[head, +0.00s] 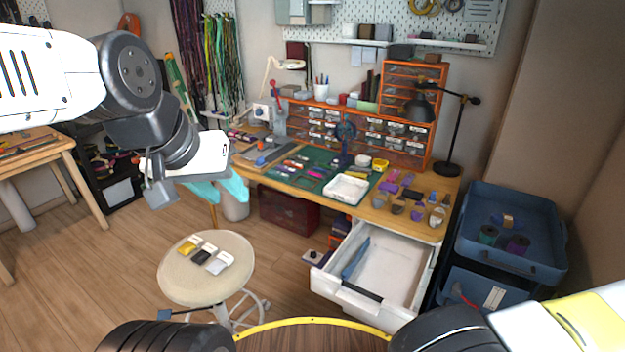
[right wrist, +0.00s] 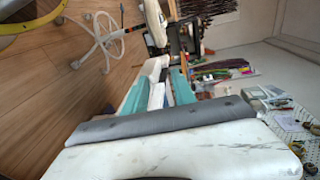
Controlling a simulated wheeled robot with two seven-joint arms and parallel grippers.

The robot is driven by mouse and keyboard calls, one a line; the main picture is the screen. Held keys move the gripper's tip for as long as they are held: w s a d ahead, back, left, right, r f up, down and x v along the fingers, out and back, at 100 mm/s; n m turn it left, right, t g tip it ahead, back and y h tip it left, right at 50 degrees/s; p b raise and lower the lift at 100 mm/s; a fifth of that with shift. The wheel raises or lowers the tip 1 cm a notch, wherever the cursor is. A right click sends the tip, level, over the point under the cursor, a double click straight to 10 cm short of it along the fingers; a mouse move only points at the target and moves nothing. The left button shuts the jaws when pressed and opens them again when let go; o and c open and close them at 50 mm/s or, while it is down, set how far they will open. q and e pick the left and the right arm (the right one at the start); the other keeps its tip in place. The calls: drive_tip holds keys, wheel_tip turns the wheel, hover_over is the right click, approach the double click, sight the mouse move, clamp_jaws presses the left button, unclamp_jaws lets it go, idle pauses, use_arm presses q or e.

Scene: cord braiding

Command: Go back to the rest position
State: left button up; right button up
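My left arm comes in from the left in the head view, and its wrist is bent down. My left gripper (head: 222,190) has teal fingers and hangs in the air in front of the desk's left end, above and behind the stool. I see nothing held in it, but the gap between its fingers is not clear. My right gripper is out of the head view. In the right wrist view, the teal fingers of my right gripper (right wrist: 157,93) stand apart, with pale background between them and nothing clearly held. Part of my right arm shows at the lower right of the head view.
A round stool (head: 175,272) carries several small cards. The desk (head: 408,222) holds a green mat, a white tray (head: 346,189) and small items. Its white drawer (head: 425,275) is pulled out. A blue bin (head: 545,235) stands at the right. The floor at left is clear.

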drive_tip(key=w+a+r+n+g+h, duration=0.2)
drive_tip(key=r+g, duration=0.1)
drive_tip(key=r, duration=0.6)
drive_tip(key=w+a+r+n+g+h, duration=0.1)
drive_tip(key=w+r+n+g+h, duration=0.2)
drive_tip(key=r, duration=0.6)
drive_tip(key=w+a+r+n+g+h, duration=0.15)
drive_tip(key=r+g, duration=0.25)
drive_tip(key=r, duration=0.4)
drive_tip(key=s+a+r+t+h, duration=0.1)
drive_tip(key=s+a+r+t, duration=0.1)
drive_tip(key=r, duration=0.4)
drive_tip(key=s+a+r+n+t+h, duration=0.1)
drive_tip(key=a+r+t+h, duration=0.1)
drive_tip(key=a+r, duration=0.3)
drive_tip(key=s+a+r+t+h, duration=0.1)
drive_tip(key=s+a+r+t, duration=0.1)
drive_tip(key=r, duration=0.7)
drive_tip(key=shift+s+a+r+n+t, duration=0.25)
drive_tip(key=shift+s+a+n+t, duration=0.1)
drive_tip(key=shift+a, duration=0.5)
drive_tip(key=shift+h, duration=0.25)
